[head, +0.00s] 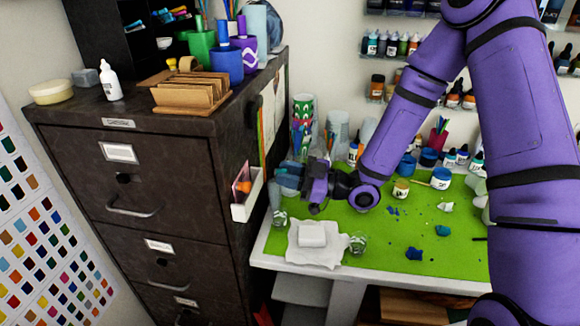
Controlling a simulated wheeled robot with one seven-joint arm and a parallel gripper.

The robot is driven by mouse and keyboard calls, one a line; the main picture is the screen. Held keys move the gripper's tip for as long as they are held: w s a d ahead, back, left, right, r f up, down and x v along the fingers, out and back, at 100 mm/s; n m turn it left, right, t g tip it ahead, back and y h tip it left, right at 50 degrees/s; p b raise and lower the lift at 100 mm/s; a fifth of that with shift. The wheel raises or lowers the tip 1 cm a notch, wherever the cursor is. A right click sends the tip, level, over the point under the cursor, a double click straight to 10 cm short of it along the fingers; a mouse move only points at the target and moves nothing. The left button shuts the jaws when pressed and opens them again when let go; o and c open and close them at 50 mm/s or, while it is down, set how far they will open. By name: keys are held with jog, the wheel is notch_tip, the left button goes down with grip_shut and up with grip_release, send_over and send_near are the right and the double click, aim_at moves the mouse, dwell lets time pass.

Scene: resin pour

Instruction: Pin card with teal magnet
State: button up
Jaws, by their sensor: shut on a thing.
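My gripper (306,188) is at the left end of the green mat, to the right of the dark cabinet's side (228,160). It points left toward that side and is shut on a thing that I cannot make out. A white holder (246,200) on the cabinet's side has a pinkish-orange item standing in it. A pale sheet (281,92) shows higher on the same side, partly behind a dark strip. I cannot pick out the card or the teal magnet for certain.
The green mat (330,235) bears clear cups, paint jars (441,178) and blue blobs. A white block (312,233) lies on a white sheet at its front left. Cups and a wooden rack (185,94) stand on the cabinet top.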

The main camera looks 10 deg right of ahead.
aim_at(246, 170)
jog(key=shift+f+x, duration=0.2)
jog(key=shift+x, duration=1.25)
jog(key=shift+f+x, duration=0.2)
jog(key=shift+x, duration=1.25)
jog(key=shift+w+a, duration=0.2)
jog(key=shift+a, duration=0.15)
jog(key=o, duration=1)
jog(key=shift+c, duration=0.2)
jog(key=shift+s+f, duration=0.1)
jog(key=shift+s, duration=0.1)
jog(key=c, duration=0.3)
jog(key=shift+o, duration=0.2)
jog(key=shift+d, duration=0.1)
